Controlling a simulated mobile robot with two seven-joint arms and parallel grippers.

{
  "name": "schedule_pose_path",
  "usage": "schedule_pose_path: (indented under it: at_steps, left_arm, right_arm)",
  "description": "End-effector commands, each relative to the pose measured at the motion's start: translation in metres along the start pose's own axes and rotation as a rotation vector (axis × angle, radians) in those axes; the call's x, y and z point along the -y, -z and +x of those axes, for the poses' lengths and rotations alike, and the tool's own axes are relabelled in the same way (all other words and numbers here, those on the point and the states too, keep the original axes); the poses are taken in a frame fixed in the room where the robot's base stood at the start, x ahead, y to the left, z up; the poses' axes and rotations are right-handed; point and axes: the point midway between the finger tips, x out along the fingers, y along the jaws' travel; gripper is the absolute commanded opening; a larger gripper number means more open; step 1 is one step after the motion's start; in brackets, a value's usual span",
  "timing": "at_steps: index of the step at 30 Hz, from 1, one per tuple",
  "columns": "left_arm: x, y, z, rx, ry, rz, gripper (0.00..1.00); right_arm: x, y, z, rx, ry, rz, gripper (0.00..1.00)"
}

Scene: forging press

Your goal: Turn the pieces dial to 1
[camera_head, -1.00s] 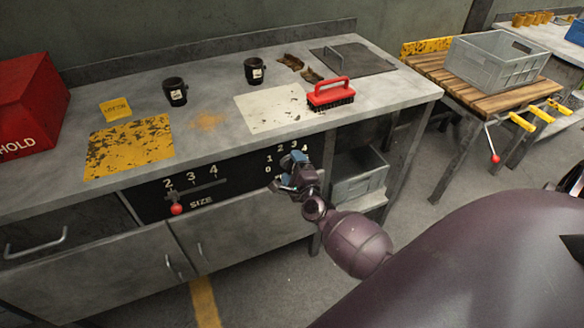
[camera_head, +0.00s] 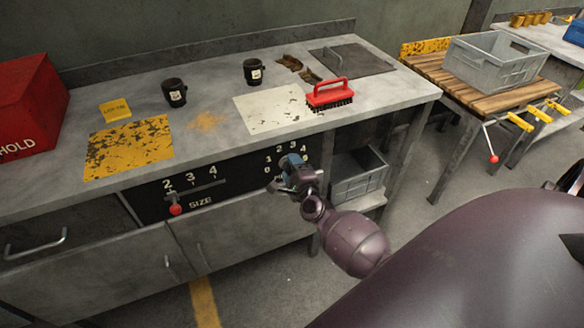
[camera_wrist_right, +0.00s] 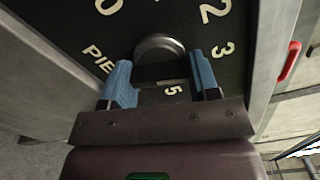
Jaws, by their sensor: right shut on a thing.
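The pieces dial (camera_wrist_right: 160,46) is a grey round knob on the black panel (camera_wrist_right: 185,15) on the bench front. In the wrist view the numerals 0, 2, 3 and 5 and part of the word beginning "PIE" show around it. My right gripper (camera_wrist_right: 161,68) is shut on the dial, with a blue-padded finger on each side of the knob. In the head view my right gripper (camera_head: 290,173) covers the dial, with numerals 0 to 4 visible around it. The dial's pointer is hidden, so its setting cannot be read. My left gripper is not in view.
Left on the same panel is a size slider with a red knob (camera_head: 176,210). The bench top (camera_head: 225,150) holds two black mugs, a red brush (camera_head: 328,94) and a yellow plate. A grey bin (camera_head: 358,174) sits on the shelf right of the panel.

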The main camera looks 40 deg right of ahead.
Motion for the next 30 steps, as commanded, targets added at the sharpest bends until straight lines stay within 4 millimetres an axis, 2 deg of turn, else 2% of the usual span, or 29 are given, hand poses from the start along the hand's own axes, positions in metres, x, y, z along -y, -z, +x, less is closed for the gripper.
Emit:
schedule_pose_path:
  at_steps: [18,30]
  left_arm:
    - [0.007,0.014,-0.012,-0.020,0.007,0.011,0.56]
    - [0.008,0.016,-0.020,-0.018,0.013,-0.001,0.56]
  right_arm:
    - [0.004,-0.002,0.001,0.001,0.002,-0.519,0.32]
    - [0.004,-0.003,0.001,0.001,0.002,-0.898,0.32]
